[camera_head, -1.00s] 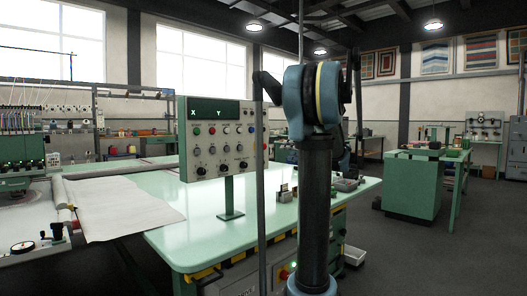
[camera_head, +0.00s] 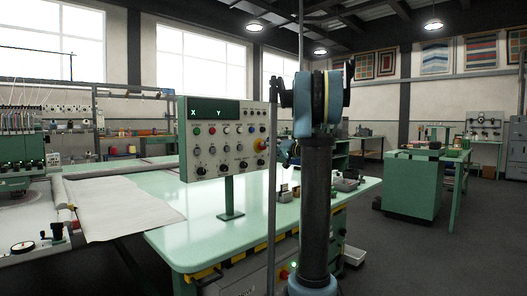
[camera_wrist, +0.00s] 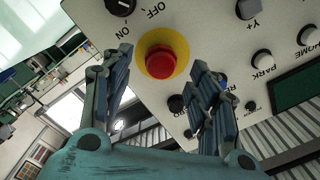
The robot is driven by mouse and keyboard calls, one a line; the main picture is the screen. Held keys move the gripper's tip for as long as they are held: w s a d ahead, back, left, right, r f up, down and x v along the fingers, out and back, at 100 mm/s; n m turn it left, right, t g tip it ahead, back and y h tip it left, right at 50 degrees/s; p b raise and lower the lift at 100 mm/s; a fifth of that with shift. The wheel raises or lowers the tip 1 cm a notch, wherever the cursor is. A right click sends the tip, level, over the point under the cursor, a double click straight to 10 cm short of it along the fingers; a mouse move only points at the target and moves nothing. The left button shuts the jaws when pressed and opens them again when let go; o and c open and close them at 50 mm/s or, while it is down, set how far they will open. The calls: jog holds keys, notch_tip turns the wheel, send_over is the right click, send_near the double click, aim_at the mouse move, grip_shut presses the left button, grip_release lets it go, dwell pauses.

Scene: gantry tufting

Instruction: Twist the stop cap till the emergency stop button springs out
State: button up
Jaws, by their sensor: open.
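The emergency stop button is a red round stop cap (camera_wrist: 166,63) on a yellow disc (camera_wrist: 148,45), mounted on the pale control panel (camera_wrist: 185,20). In the wrist view it lies between and beyond the fingertips of my gripper (camera_wrist: 161,60). The two blue-grey fingers stand apart, one on each side of the cap, and I see no clear contact. In the head view the yellow disc (camera_head: 261,145) shows at the right edge of the control panel (camera_head: 222,170). My gripper is mostly hidden there by my own arm.
An ON/OFF knob (camera_wrist: 121,5) and other buttons sit close around the stop cap. The panel stands on a post on a green table (camera_head: 190,235). Small items lie on the table behind my arm. A green cabinet (camera_head: 412,185) stands at the right, with clear floor before it.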

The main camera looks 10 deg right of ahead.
jog(key=shift+x, duration=2)
